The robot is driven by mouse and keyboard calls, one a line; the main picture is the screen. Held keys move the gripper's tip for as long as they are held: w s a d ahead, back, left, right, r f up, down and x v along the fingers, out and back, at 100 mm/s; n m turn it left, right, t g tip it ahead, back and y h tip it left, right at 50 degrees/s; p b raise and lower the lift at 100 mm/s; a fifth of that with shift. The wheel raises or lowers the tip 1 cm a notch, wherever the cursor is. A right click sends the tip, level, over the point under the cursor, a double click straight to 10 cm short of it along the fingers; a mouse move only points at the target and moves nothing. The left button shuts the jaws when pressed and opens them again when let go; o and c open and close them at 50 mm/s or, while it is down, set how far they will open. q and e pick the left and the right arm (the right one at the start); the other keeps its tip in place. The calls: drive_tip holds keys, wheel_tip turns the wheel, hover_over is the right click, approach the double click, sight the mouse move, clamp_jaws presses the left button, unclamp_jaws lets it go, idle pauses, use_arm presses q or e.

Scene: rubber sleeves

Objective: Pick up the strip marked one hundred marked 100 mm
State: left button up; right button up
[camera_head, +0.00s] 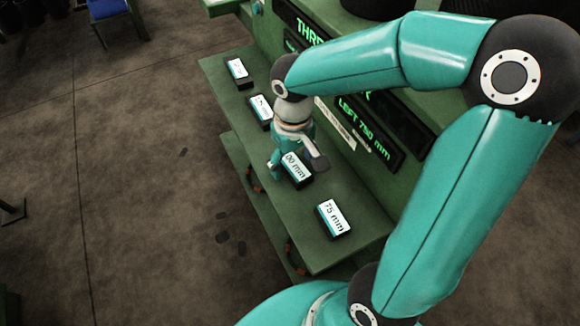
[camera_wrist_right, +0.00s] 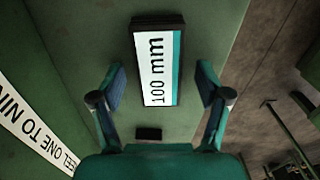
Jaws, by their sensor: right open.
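The strip marked 100 mm is a dark block with a white and teal label (camera_head: 296,171). It lies on the green shelf, and its label reads "00 mm" in the head view, partly covered by my gripper. In the right wrist view the whole "100 mm" label (camera_wrist_right: 158,70) shows between the fingers. My right gripper (camera_head: 297,163) is open over this strip, with one finger on each side. In the wrist view the right gripper's fingertips (camera_wrist_right: 160,84) stand apart from the strip's sides. My left gripper is not in view.
A strip marked 75 mm (camera_head: 333,219) lies nearer on the green shelf (camera_head: 310,250). Two more labelled blocks, one far (camera_head: 238,71) and one partly behind my wrist (camera_head: 261,110), lie farther along. A green panel with lit displays (camera_head: 365,125) rises behind the shelf.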

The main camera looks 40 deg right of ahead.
drive_tip(key=shift+c, duration=0.2)
drive_tip(key=c, duration=1.1)
drive_tip(key=shift+r, duration=0.15)
